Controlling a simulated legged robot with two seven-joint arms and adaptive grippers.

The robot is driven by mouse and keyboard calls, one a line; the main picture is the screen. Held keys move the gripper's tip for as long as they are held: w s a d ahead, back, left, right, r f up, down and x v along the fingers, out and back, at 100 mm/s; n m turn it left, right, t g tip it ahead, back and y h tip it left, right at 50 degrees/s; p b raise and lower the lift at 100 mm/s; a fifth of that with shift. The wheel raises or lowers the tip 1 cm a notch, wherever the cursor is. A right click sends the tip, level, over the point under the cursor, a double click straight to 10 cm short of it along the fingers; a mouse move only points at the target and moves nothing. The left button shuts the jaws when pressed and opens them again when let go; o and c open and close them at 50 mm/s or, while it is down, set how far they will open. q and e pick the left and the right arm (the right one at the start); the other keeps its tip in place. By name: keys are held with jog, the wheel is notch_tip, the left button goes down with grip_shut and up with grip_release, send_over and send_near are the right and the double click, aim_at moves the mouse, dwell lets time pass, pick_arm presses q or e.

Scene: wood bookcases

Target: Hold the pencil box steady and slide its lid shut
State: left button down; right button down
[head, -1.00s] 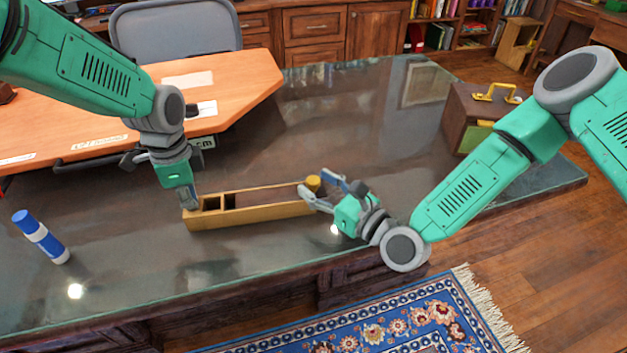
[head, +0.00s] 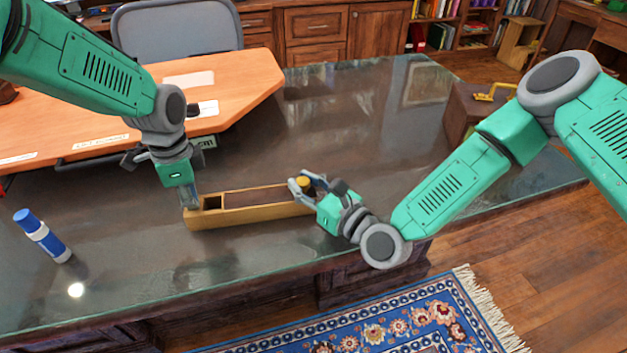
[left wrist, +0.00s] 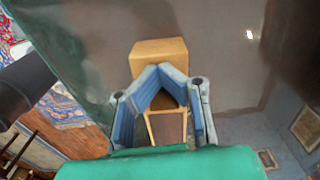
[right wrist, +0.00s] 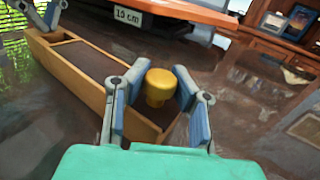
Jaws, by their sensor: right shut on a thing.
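The pencil box (head: 250,214) is a long tan wooden box lying on the dark desk. Its left end has a small open compartment (head: 210,203). Right of a wooden crossbar, a dark brown lid panel (head: 262,195) shows level with the rim, with no visible gap at the bar. A yellow knob (right wrist: 159,86) stands near the lid's right end. My right gripper (head: 306,184) is shut on the knob, a finger on each side. My left gripper (left wrist: 160,70) points down at the box's left end, fingertips together; their exact contact with the box is hidden.
A blue and white glue stick (head: 42,236) lies on the desk at left. An orange raised board (head: 240,95) and a chair stand behind. A brown case (head: 462,110) with a yellow handle is at right, partly behind my right arm. The desk's middle back is clear.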

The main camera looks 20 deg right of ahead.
pick_arm(q)
jog(key=shift+f, duration=0.15)
pick_arm(e)
jog(key=c, duration=1.3)
grip_release()
jog(key=shift+a, duration=0.15)
jog(key=shift+o, duration=0.2)
jog(key=v, duration=1.2)
jog(key=shift+f, duration=0.1)
pick_arm(q)
notch_tip(320, 180, up, 6)
jog(key=p, duration=0.6)
jog(key=shift+r, duration=0.2)
pick_arm(e)
notch_tip(320, 180, up, 6)
pick_arm(q)
jog(key=shift+f, duration=0.1)
